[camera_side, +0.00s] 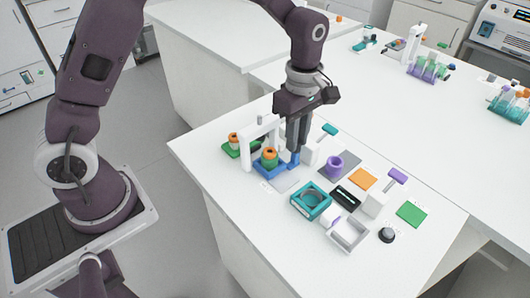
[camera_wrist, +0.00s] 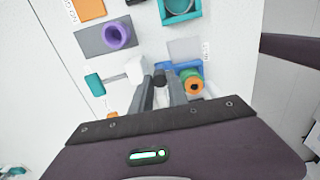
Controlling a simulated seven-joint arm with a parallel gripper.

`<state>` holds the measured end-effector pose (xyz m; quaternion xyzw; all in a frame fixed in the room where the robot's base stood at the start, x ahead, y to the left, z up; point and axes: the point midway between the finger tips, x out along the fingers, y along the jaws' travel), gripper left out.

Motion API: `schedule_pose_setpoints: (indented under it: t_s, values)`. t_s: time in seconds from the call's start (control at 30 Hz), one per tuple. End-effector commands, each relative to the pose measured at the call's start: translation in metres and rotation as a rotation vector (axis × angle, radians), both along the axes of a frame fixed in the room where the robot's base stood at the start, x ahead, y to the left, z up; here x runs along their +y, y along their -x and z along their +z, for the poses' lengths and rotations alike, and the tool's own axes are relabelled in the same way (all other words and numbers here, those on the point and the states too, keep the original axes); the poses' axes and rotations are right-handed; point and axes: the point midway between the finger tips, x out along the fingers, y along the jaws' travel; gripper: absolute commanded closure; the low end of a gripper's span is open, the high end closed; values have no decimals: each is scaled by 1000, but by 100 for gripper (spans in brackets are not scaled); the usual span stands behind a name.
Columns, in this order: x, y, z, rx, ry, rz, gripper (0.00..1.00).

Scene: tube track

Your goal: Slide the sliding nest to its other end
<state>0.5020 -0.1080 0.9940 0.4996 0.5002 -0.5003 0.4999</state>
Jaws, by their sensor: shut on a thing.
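The sliding nest (camera_side: 270,169) is a blue base under the white arch, with a green and orange ringed piece (camera_side: 269,157) standing in it. A blue upright (camera_side: 294,159) rises at its right end. My gripper (camera_side: 295,148) points down there, its fingers shut on this blue upright. In the wrist view the fingers (camera_wrist: 159,92) close beside the blue nest (camera_wrist: 183,67), around a dark tip; the grip itself is mostly hidden. The ringed piece shows there too (camera_wrist: 191,80), just right of the fingers.
The white arch (camera_side: 247,150) stands over the nest. A green base (camera_side: 231,153) with another orange piece is left of it. A grey plate (camera_side: 285,184) lies in front.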

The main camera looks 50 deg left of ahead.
Motion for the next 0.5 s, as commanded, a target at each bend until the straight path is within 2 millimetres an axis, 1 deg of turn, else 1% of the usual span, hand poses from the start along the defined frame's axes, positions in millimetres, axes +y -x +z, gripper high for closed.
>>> schedule_pose_setpoints:
  t_s: [0.5]
  values:
    - [-31, -1, 1, -3, 0, -1, 100]
